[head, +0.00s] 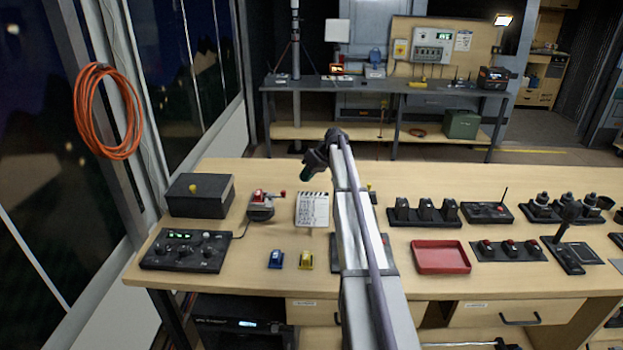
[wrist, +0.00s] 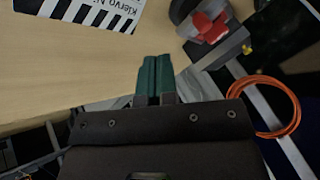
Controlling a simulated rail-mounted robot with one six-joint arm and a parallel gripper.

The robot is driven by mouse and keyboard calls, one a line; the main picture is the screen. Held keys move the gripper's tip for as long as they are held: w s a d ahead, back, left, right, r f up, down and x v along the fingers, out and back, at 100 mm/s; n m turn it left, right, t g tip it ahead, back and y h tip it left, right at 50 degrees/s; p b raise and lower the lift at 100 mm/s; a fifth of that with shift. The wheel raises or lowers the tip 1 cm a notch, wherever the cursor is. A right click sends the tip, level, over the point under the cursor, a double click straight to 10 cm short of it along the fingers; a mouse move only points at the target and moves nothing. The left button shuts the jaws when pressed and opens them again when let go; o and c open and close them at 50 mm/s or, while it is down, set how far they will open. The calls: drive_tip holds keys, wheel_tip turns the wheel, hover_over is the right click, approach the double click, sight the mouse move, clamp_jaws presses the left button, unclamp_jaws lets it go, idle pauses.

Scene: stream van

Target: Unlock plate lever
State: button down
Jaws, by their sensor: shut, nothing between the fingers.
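A small grey device with red parts (head: 261,205) stands on the wooden table, left of the white card with a striped top. It looks like the plate mount; which red part is the lever is too small to tell. In the wrist view its red part (wrist: 209,27) shows at the top, right of the fingertips. My gripper (head: 306,174) hangs above the table, behind and to the right of the device and apart from it. Its green fingers (wrist: 152,75) are together and empty.
The white card (head: 312,209) stands close to the device. A black box (head: 200,195) is to its left, a black control panel (head: 185,250) in front left. Blue (head: 276,259) and yellow (head: 306,260) small blocks lie in front. A red tray (head: 440,257) is to the right.

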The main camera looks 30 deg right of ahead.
drive_tip(key=b+x, duration=0.2)
drive_tip(key=x, duration=0.2)
drive_tip(key=shift+f+b, duration=0.3)
drive_tip(key=shift+f, duration=0.05)
drive_tip(key=a, duration=0.2)
drive_tip(key=s+a+r+p, duration=0.1)
drive_tip(key=shift+a, duration=0.35)
drive_tip(key=shift+s+m, duration=0.2)
drive_tip(key=shift+m, duration=0.1)
